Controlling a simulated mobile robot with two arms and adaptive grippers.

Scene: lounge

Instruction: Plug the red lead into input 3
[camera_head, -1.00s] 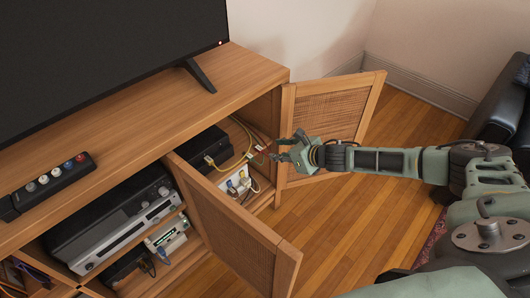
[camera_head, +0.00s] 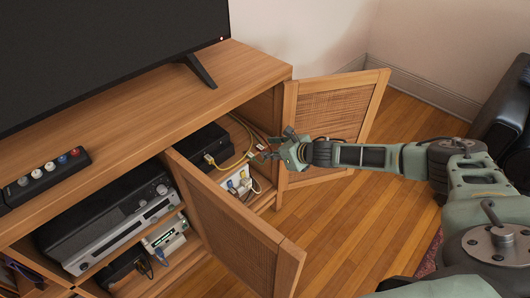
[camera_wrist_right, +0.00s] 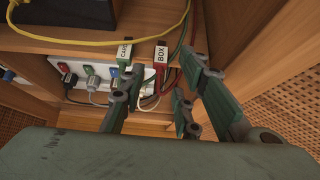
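My right gripper (camera_head: 281,145) reaches into the right-hand cabinet opening, between its two open doors. In the right wrist view the gripper (camera_wrist_right: 165,85) is open, its fingers spread on both sides of hanging leads. A red lead (camera_wrist_right: 168,82) hangs between the fingers, near a white tag reading BOX (camera_wrist_right: 160,54); I cannot tell whether a finger touches it. A second tag (camera_wrist_right: 125,52) hangs just left, on a green band. I cannot make out input 3. My left gripper is out of view.
A black box (camera_head: 205,146) with a yellow cable (camera_wrist_right: 100,42) stands left in the compartment. The woven door (camera_head: 335,113) is close behind my right gripper; the other door (camera_head: 235,225) stands open in front. A black box with coloured knobs (camera_head: 42,175) lies on top.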

